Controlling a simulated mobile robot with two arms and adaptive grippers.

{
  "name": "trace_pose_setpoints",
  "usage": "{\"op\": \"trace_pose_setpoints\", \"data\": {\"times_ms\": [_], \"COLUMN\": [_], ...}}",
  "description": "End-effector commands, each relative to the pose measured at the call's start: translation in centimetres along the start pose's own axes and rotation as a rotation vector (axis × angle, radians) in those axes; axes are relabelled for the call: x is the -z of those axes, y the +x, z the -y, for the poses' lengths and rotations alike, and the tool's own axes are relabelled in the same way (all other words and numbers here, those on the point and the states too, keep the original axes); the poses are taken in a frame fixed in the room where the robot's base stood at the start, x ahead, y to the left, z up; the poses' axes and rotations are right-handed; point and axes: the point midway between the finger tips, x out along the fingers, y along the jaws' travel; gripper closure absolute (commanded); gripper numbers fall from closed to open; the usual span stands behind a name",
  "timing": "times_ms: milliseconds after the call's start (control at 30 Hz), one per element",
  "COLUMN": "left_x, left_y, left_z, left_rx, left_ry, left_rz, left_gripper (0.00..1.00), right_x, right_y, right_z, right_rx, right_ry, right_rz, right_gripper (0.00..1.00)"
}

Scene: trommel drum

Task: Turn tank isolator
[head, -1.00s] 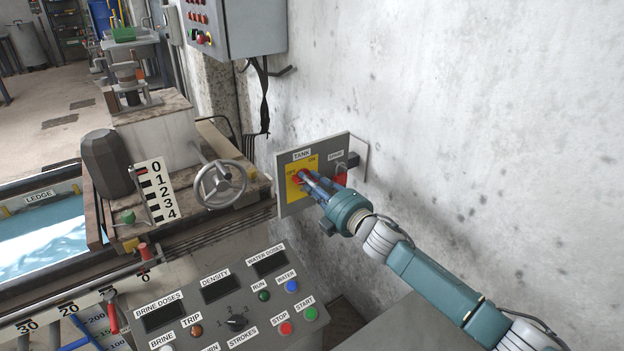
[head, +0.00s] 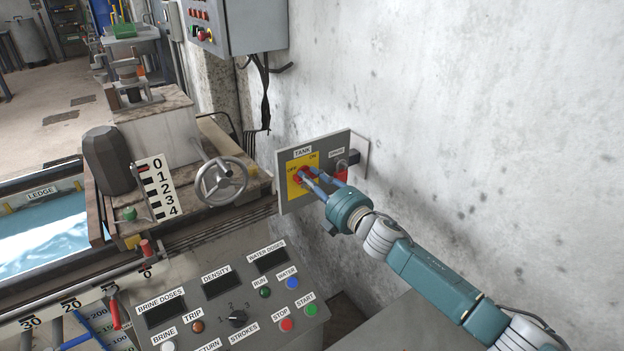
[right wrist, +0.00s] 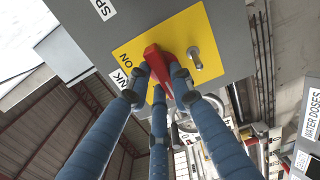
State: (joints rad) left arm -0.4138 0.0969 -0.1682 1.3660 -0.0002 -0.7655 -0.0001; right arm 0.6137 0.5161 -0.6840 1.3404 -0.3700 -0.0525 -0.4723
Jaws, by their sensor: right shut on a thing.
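The tank isolator is a red handle (head: 297,179) on a yellow plate (head: 293,193) marked OFF and ON, under a TANK label on a grey wall panel. In the right wrist view the red handle (right wrist: 154,60) lies between my blue fingers, with the ON mark beside it. My right gripper (head: 306,177) reaches in from the right and is shut on the handle; it also shows in the right wrist view (right wrist: 158,86). The fingers partly cover the handle, so its exact angle is hard to tell. My left gripper is not in view.
A second, spare-labelled switch with a red part (head: 341,174) sits close to the right on the same panel. A grey handwheel (head: 221,182) stands left of the panel. A sloped control console (head: 222,312) lies below. Bare wall is at the right.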

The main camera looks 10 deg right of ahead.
Motion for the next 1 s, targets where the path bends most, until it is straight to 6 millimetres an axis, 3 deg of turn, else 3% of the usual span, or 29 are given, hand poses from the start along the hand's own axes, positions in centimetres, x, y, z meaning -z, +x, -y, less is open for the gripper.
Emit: {"op": "trace_pose_setpoints", "data": {"times_ms": [33, 100, 133, 533, 1000], "left_x": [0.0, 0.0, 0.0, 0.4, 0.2], "left_y": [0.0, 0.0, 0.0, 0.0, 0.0], "left_z": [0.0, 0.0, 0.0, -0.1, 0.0], "left_rx": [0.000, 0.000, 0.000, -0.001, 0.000], "left_ry": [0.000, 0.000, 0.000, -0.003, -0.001], "left_rz": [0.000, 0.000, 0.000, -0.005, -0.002], "left_gripper": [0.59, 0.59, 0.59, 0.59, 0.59], "right_x": [0.1, 0.1, 0.1, -0.1, 0.0], "right_y": [-0.1, -0.1, -0.1, -0.6, -7.1], "right_z": [0.3, 0.3, 0.3, 0.2, 0.2], "right_rx": [0.004, 0.004, 0.004, 0.004, 0.003], "right_ry": [-0.006, -0.005, -0.005, -0.002, -0.003], "right_rz": [-0.002, -0.001, -0.001, 0.001, 0.000], "right_gripper": [0.75, 0.61, 0.59, 0.59, 0.59]}}
